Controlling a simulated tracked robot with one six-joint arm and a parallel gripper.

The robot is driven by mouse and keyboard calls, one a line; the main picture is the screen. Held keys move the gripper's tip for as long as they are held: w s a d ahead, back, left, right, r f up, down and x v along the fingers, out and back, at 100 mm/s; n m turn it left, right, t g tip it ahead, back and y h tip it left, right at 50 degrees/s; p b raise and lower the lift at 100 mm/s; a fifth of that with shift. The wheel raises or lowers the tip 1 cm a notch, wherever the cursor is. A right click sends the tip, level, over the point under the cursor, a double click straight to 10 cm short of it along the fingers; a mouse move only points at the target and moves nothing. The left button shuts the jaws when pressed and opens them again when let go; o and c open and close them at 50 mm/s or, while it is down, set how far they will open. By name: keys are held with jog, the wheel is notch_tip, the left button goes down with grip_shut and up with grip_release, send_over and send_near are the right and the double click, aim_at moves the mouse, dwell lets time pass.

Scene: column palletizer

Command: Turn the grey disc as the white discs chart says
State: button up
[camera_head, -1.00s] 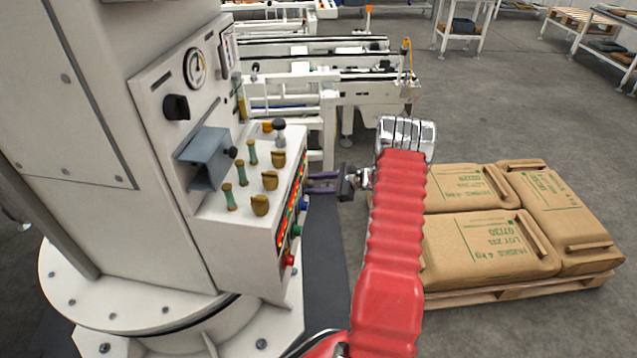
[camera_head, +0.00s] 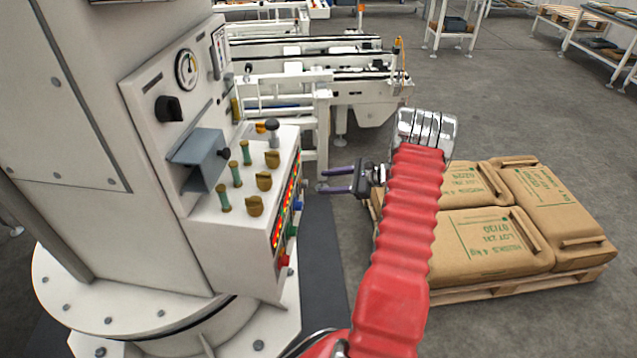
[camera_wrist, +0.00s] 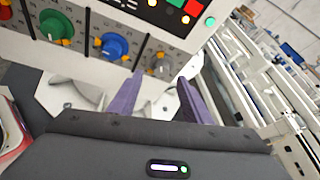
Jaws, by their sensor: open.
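The grey disc (camera_wrist: 159,65) is at the right end of a row of discs on the panel front in the wrist view, with a small yellow mark on it. My gripper (camera_wrist: 161,78) is open, and its two purple fingers reach toward the grey disc from below in the picture. Nothing is between them that I can see as held. In the head view my gripper (camera_head: 321,180) is just right of the control box, apart from it. The grey disc cannot be made out clearly there. A small card (camera_head: 219,52) is on the upper panel, too small to read.
A blue disc (camera_wrist: 115,46) and a green disc (camera_wrist: 57,25) sit left of the grey one. The control box (camera_head: 215,230) has levers and lit lamps. Sacks on a pallet (camera_head: 470,298) stand right of my arm. Conveyors (camera_head: 320,60) are behind.

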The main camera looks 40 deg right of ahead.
jog(key=v, duration=0.6)
jog(key=shift+s, duration=0.25)
dwell(0.3)
jog(key=s+a+f+n+g, duration=0.1)
jog(key=s+a+n+g, duration=0.5)
jog(key=a, duration=0.3)
jog(key=s+a+r+n+h, duration=0.2)
jog(key=a+r+n, duration=0.4)
jog(key=a+r, duration=0.3)
jog(key=s+a+r+n+h, duration=0.2)
jog(key=s+a+r+n, duration=0.3)
jog(key=a, duration=0.8)
jog(key=s+a+r+n+h, duration=0.3)
jog(key=a+r+n, duration=0.5)
jog(key=a+r, duration=0.3)
notch_tip(320, 180, up, 3)
jog(key=shift+s+f+n, duration=0.25)
jog(key=shift+s+n, duration=0.15)
jog(key=shift+s, duration=0.35)
